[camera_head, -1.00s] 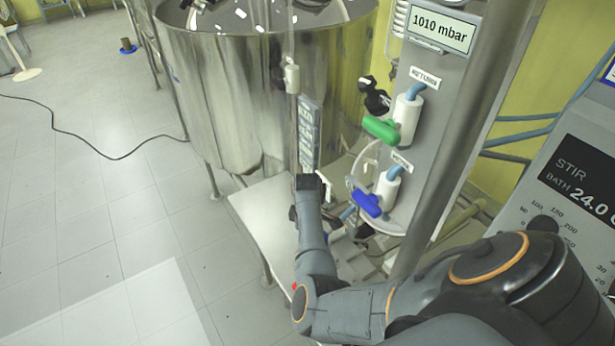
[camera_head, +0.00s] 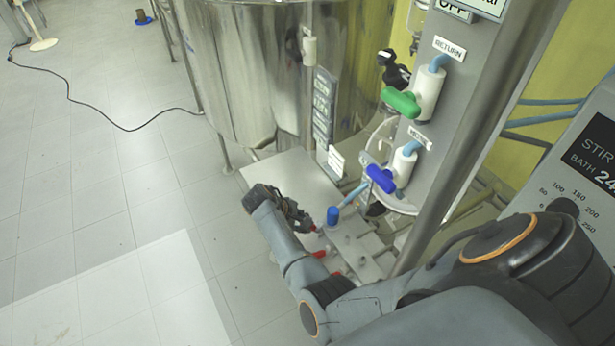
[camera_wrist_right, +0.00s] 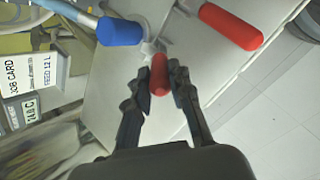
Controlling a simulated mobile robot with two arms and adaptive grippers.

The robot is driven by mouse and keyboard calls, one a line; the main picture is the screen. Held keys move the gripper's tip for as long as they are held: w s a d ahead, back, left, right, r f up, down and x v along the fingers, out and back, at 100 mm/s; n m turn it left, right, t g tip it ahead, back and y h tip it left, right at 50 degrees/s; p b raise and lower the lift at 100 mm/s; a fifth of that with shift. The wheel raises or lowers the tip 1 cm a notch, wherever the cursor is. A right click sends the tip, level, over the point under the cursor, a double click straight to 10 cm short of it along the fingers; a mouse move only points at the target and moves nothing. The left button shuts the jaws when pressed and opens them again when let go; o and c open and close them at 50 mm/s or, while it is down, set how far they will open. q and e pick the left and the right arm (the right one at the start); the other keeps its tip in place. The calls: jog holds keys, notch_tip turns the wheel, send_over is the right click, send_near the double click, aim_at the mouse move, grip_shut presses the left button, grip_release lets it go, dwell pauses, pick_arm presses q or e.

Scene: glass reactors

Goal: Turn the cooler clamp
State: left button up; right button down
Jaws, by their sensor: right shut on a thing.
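My right gripper (camera_head: 306,222) reaches over the low bench beside the steel vessel. In the right wrist view its two fingers (camera_wrist_right: 160,82) close on either side of a small red handle (camera_wrist_right: 159,75), apparently the clamp's, and grip it. The handle joins a pale metal fitting at its far end. In the head view only a bit of this red handle (camera_head: 313,228) shows at the fingertips; the rest is hidden by the gripper. My left gripper is not in view.
A blue-ended hose (camera_head: 333,215) stands close by and also shows in the right wrist view (camera_wrist_right: 120,31). A larger red handle (camera_wrist_right: 231,25) lies near the grip. Green (camera_head: 401,102) and blue (camera_head: 381,179) valve handles sit on the column. The steel vessel (camera_head: 250,80) stands behind.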

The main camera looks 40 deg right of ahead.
jog(key=shift+a+f+h, duration=0.1)
jog(key=shift+a+h, duration=0.05)
jog(key=shift+h, duration=0.15)
jog(key=c, duration=1.2)
grip_release()
